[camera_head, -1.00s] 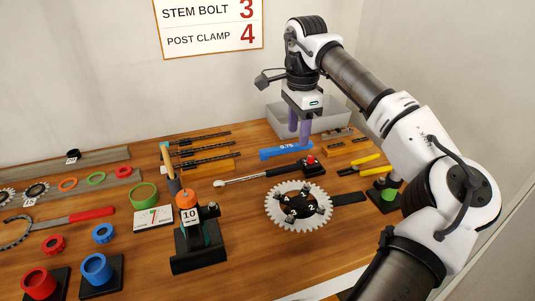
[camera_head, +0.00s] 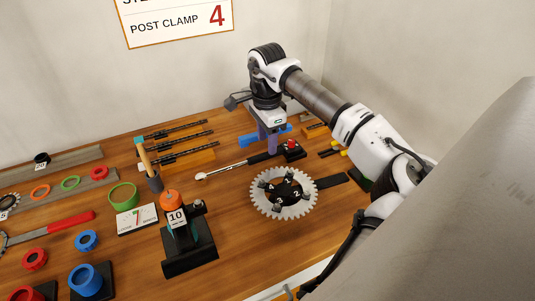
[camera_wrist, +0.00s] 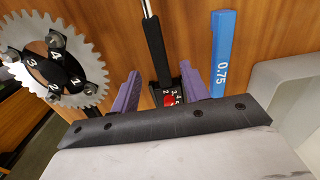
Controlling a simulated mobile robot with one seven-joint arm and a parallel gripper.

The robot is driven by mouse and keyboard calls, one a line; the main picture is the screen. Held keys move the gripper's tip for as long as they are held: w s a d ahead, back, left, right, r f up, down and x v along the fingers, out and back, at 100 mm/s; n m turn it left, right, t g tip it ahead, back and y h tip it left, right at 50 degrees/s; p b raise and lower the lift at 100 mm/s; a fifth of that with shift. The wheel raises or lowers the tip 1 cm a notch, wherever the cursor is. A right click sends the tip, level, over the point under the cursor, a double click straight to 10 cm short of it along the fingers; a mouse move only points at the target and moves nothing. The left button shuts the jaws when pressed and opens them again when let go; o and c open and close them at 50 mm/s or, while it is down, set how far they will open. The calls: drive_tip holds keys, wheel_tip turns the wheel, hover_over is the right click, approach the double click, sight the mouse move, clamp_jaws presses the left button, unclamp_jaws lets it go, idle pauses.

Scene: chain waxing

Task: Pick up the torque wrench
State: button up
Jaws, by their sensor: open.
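The torque wrench, with a silver shaft (camera_head: 226,169) and a black handle (camera_head: 257,158), lies on the table. Its handle end meets a black block with a red knob (camera_head: 292,145). In the wrist view the black handle (camera_wrist: 156,52) runs up between the purple fingers. The numbered block with the red knob (camera_wrist: 168,99) shows close to the palm edge. My gripper (camera_head: 267,149) is open and points down over the handle end; in the wrist view my gripper (camera_wrist: 160,80) has a finger on either side of it. I cannot tell whether they touch it.
A blue bar marked 0.75 (camera_wrist: 220,55) lies just right of the right finger. A white toothed chainring (camera_head: 283,192) lies in front of the wrench. A black stand with an orange top (camera_head: 188,240) stands front left. A pale bin (camera_wrist: 295,95) is at the right.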

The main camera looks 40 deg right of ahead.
sight(251, 163)
drive_tip(key=shift+f+p, duration=0.9)
drive_tip(key=shift+f, duration=1.35)
clamp_jaws()
drive_tip(key=shift+r, duration=0.1)
